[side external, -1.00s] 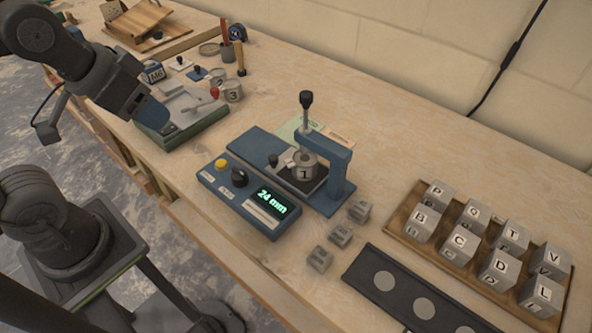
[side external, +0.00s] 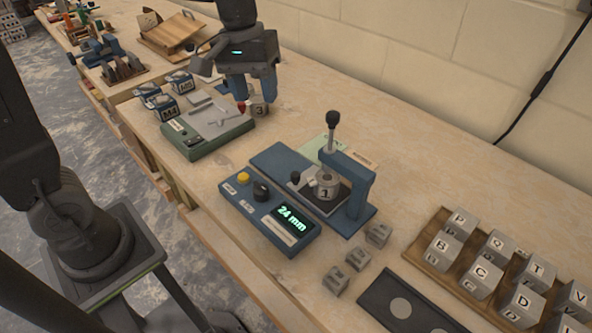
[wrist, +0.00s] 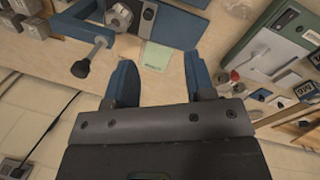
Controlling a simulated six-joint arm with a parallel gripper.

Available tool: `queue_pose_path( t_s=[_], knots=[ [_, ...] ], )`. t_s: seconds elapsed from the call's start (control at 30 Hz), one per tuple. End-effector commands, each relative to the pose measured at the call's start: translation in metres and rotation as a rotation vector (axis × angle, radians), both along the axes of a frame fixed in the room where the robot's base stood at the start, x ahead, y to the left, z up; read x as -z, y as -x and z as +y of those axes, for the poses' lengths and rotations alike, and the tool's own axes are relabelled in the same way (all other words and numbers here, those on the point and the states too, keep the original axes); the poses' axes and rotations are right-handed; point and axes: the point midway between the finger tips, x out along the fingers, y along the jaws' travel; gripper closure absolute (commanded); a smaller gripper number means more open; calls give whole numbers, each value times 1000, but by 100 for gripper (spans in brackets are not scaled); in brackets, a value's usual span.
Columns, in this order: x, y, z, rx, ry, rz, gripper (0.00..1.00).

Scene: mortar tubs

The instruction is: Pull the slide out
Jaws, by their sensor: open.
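The blue press (side external: 360,195) stands mid-bench with an upright black-knobbed lever (side external: 332,120). Its dark slide (side external: 335,202) lies in the base with a small black knob (side external: 295,177) at its left end. A grey tub marked 1 (side external: 325,187) sits on the slide, under the press arm. In the wrist view the press (wrist: 175,22) is at the top, with the lever knob (wrist: 81,68) to the left. My gripper (side external: 254,94) is open and empty, up and left of the press, around the tub marked 3 in the picture; contact cannot be told.
A green-based tray (side external: 215,135) is to the left. Letter blocks on a wooden tray (side external: 410,250), small grey blocks (side external: 357,258) and a dark strip (side external: 385,305) lie to the right.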

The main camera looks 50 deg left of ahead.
Motion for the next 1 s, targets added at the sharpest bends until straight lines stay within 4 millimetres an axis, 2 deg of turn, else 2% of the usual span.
queue_pose_path(
  t_s=[0.03, 0.2, 0.4, 0.67, 0.77, 1.0],
  knots=[
    [11, -17, -1, -39, 16, 57, 51],
    [45, -60, -4, -169, 63, 221, 51],
    [75, -87, -7, -263, 88, 341, 51],
    [93, -89, -11, -284, 93, 372, 51],
    [107, -84, -15, -284, 92, 373, 51],
    [153, -71, -28, -282, 91, 373, 51]
  ],
)
